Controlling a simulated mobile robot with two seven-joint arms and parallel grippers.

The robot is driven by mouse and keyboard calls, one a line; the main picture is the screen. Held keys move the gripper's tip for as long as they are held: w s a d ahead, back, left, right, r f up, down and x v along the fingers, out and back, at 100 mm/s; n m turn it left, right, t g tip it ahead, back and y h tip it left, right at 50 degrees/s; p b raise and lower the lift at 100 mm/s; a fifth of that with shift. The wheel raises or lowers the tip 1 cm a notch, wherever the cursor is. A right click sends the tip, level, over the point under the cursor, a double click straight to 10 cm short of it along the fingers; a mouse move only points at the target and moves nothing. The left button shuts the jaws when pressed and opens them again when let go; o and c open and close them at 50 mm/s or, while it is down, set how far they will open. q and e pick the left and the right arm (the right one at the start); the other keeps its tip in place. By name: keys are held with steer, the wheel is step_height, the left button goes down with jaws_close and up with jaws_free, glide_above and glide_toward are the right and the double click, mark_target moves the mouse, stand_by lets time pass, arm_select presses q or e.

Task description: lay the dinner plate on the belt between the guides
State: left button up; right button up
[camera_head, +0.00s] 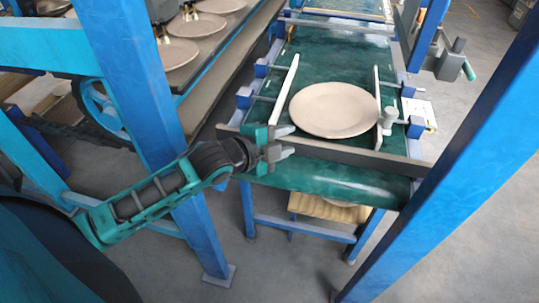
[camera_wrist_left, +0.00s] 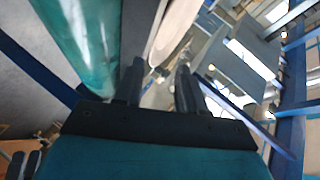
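The dinner plate (camera_head: 333,109), round and beige, lies flat on the green belt (camera_head: 320,58) near its front end. It sits between the left guide (camera_head: 287,77) and the right guide (camera_head: 377,98), with its right edge close to the right guide; I cannot tell if they touch. My left gripper (camera_head: 286,142) is open and empty at the belt's front left corner, apart from the plate. The left wrist view shows its two fingers (camera_wrist_left: 158,85) spread, with a pale rim, likely the plate's, beyond them (camera_wrist_left: 170,35). My right gripper is not in view.
A dark bar (camera_head: 330,152) crosses the belt's front end, above the roller. A grey knob (camera_head: 389,121) stands by the right guide. Blue posts (camera_head: 160,120) rise on both sides. A rack with several plates (camera_head: 195,25) is at the upper left.

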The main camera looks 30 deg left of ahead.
arm_select(q)
steer(key=s+d+f+n+g+y, duration=0.1)
steer(key=s+d+f+n, duration=0.1)
steer(key=s+f+n, duration=0.5)
steer(key=s+d+f+n+g, duration=0.1)
steer(key=s+d+f+n, duration=0.1)
steer(key=s+f+n, duration=0.5)
steer(key=shift+s+d+f+y, duration=0.3)
steer(key=shift+s+f+y, duration=0.1)
steer(key=shift+s+f, duration=0.65)
steer(key=shift+r, duration=0.1)
